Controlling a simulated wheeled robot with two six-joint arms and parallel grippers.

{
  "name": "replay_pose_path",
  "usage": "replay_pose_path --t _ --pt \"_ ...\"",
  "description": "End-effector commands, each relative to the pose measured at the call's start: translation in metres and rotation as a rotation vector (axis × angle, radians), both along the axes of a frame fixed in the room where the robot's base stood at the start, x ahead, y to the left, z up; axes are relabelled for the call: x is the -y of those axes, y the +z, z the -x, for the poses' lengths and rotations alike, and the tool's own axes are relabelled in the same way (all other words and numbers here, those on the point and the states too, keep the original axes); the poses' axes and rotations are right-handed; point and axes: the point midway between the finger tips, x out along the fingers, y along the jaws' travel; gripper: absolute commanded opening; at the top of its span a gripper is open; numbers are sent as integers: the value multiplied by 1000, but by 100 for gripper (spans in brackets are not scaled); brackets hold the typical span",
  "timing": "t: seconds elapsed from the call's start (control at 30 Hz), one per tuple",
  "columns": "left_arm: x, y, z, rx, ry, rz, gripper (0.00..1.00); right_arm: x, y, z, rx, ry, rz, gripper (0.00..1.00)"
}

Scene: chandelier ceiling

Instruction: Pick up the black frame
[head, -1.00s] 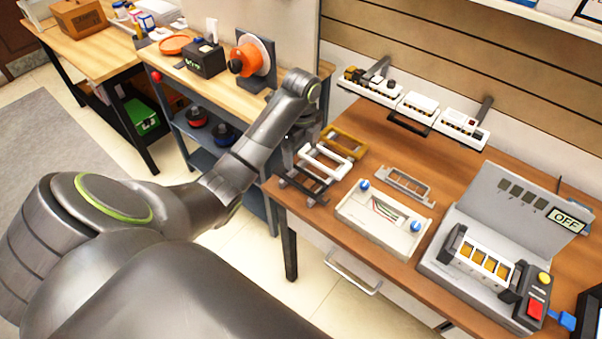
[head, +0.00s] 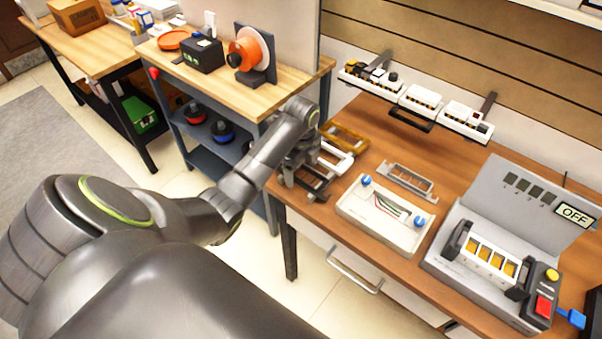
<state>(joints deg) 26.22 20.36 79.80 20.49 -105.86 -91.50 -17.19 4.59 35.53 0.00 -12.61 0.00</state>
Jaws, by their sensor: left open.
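The black frame (head: 318,184) lies at the left edge of the wooden workbench (head: 385,150), partly hidden by my left gripper. My left gripper (head: 291,182) points down over the left part of the black frame, with its jaws open. Its fingertips are small and dark here, and I cannot tell whether they touch the frame. A white frame (head: 338,158) lies just behind the black one, and a yellow-brown frame (head: 347,137) lies behind that. My right gripper is not in view.
A grey frame (head: 408,181) and a white tray with blue knobs (head: 385,225) lie to the right. A grey test device with an OFF display (head: 490,250) stands farther right. White modules (head: 420,98) line the back. A side bench (head: 255,98) stands left.

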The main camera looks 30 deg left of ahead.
Motion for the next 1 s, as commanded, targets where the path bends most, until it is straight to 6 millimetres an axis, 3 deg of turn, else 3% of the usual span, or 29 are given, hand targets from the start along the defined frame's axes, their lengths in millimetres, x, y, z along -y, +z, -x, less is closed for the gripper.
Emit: replay_pose_path --t 0.1,0.47,0.77,0.87,1.0 --pt "0 0 0 0 0 0 82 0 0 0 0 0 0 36" --pt "0 0 0 0 0 0 35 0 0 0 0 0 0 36" --pt "0 5 -1 2 -1 0 34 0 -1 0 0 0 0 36" --pt "0 17 -1 4 -1 -1 34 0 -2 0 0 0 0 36" --pt "-1 48 -2 7 -1 -2 34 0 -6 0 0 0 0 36"
